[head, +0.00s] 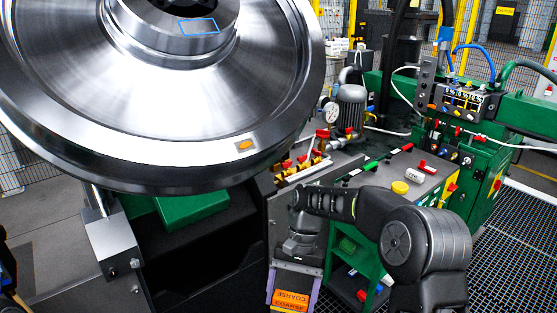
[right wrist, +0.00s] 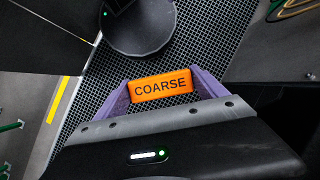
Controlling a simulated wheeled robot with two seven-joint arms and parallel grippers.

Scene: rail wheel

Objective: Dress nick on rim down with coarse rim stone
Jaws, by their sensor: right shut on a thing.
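The large steel rail wheel (head: 130,120) fills the upper left of the head view, tilted, with its rim facing down and toward me. A small orange mark on a pale patch (head: 245,146) sits on the lower right of the rim; I cannot make out the nick itself. The orange coarse rim stone (head: 290,299), labelled COARSE, is between the purple fingers of my right gripper (head: 291,286), which is shut on it. The stone also shows in the right wrist view (right wrist: 160,87). It is below the rim and apart from it. My left gripper is not seen.
A bench (head: 415,185) with a yellow round lid (head: 400,187), a white cylinder and red-handled valves stands right of the wheel. A green machine (head: 485,150) is behind it. A grey metal bracket (head: 112,240) stands under the wheel at left. Grating floor (head: 510,260) is open at right.

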